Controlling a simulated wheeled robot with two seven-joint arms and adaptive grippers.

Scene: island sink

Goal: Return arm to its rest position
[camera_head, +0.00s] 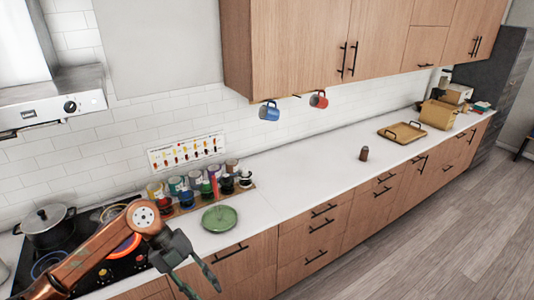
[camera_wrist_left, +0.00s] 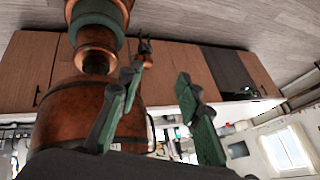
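My left arm (camera_head: 105,245) comes in from the lower left in the head view, copper-coloured, passing in front of the stove and the counter's front edge. My left gripper (camera_head: 204,284) hangs at the bottom of that view in front of the drawers, clear of the counter. In the left wrist view, the left gripper (camera_wrist_left: 160,72) has its two green-grey fingers apart with nothing between them. My copper body shows behind them. A small dark pronged shape beside it may be my right gripper (camera_wrist_left: 146,48), but its opening is too small to tell.
A green plate (camera_head: 219,218) lies near the counter edge, close to several jars (camera_head: 197,187). A pot (camera_head: 46,224) stands on the stove. Blue (camera_head: 269,111) and red (camera_head: 319,99) mugs hang above the counter. A tray (camera_head: 401,132) lies farther right. The right floor is open.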

